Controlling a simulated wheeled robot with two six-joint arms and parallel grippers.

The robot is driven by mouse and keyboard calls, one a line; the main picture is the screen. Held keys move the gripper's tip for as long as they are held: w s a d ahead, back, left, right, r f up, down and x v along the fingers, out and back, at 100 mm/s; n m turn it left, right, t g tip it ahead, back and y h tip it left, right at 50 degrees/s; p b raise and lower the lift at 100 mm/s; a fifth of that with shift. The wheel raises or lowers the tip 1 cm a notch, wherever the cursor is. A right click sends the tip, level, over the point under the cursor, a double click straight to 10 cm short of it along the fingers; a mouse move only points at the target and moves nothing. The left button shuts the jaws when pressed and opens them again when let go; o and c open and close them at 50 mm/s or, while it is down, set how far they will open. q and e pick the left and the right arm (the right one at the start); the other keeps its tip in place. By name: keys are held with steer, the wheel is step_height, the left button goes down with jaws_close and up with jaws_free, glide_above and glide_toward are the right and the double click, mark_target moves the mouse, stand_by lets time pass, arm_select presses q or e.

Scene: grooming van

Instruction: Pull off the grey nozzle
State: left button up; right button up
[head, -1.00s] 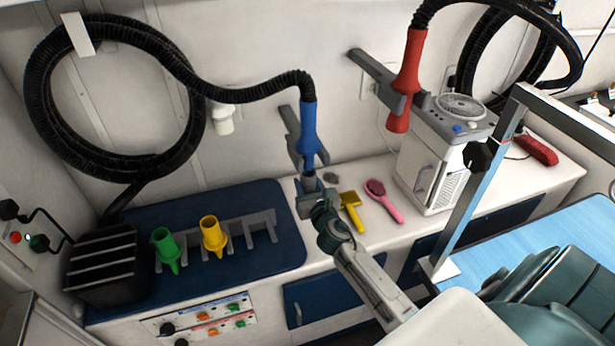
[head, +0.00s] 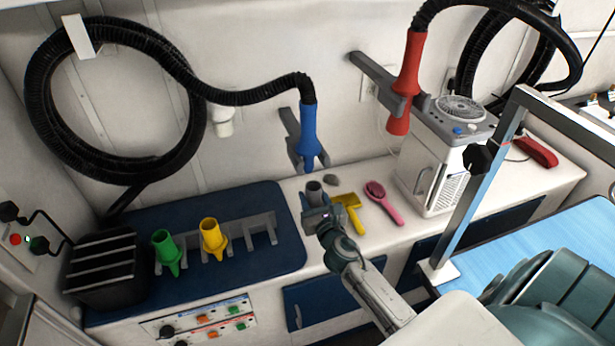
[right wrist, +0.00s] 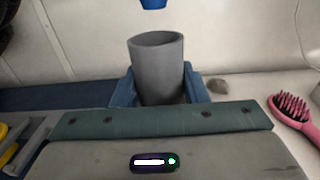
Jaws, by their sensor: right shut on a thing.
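The grey nozzle (head: 314,190) is off the blue dryer handpiece (head: 310,133) and sits below its tip, with a gap between them. My right gripper (head: 316,212) is shut on the nozzle. In the right wrist view the grey nozzle (right wrist: 158,66) stands upright, open end up, between the blue fingers (right wrist: 160,92). The tip of the blue handpiece (right wrist: 153,4) shows above it. The handpiece hangs in its grey wall holder (head: 292,125) on a black hose. My left gripper is not in view.
A rack (head: 262,228) on the blue mat (head: 276,262) holds a green nozzle (head: 166,250) and a yellow nozzle (head: 212,238), with free slots at right. A yellow brush (head: 350,210) and pink brush (head: 382,203) lie right of my gripper. A red handpiece (head: 407,75) hangs further right.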

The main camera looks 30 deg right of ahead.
steer(key=shift+v, duration=2.35)
